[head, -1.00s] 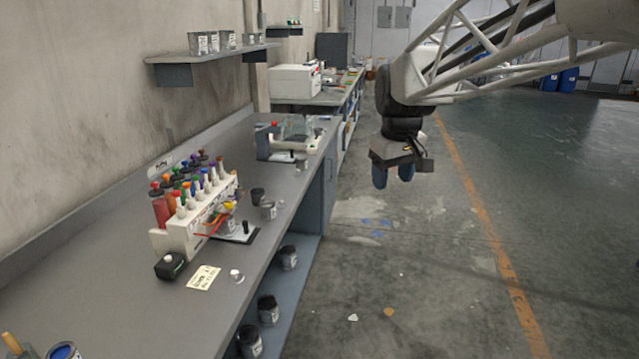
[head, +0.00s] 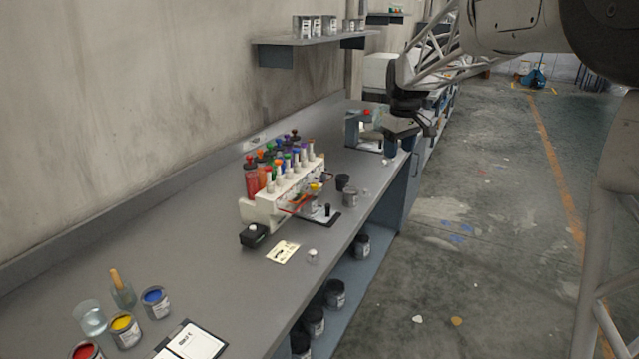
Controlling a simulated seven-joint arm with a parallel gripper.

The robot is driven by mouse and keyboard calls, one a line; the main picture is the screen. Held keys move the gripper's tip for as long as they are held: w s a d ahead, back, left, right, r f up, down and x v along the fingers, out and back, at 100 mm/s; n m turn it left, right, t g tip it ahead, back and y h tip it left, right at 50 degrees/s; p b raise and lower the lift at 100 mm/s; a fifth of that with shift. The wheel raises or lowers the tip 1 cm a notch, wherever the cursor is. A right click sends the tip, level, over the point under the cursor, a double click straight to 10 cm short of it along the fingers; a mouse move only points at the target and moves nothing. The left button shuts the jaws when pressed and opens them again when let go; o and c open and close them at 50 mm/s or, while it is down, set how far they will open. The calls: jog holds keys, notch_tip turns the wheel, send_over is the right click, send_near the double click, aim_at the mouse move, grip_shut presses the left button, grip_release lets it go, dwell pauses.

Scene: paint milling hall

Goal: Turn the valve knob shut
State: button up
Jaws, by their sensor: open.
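A paint dispenser (head: 280,192) stands on the bench, with a row of red, orange, green, blue and purple capped cylinders and white valves along its front. A yellow knob-like part (head: 315,187) shows at its right front, above a small can on a dark plate. I cannot tell for certain which part is the valve knob.
A glass-sided instrument (head: 365,130) stands beyond the dispenser, close to my gripper in the picture. Open paint cans (head: 125,331) stand at near left. A shelf (head: 310,45) hangs above.

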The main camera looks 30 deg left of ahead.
jog(key=w+a+f+n, duration=0.2)
jog(key=w+a+f, duration=0.1)
jog(key=a, duration=0.5)
jog(key=w+a+f+n, duration=0.15)
jog(key=a+f, duration=0.25)
jog(key=a, duration=0.4)
jog(key=n, duration=0.2)
send_over(314, 184)
jog(key=shift+g, duration=0.4)
notch_tip(314, 184, down, 7)
jog(key=shift+d+r, duration=0.1)
jog(key=shift+r, duration=0.05)
jog(key=shift+f, duration=3.9)
jog(key=shift+c, duration=0.2)
jog(key=c, duration=0.9)
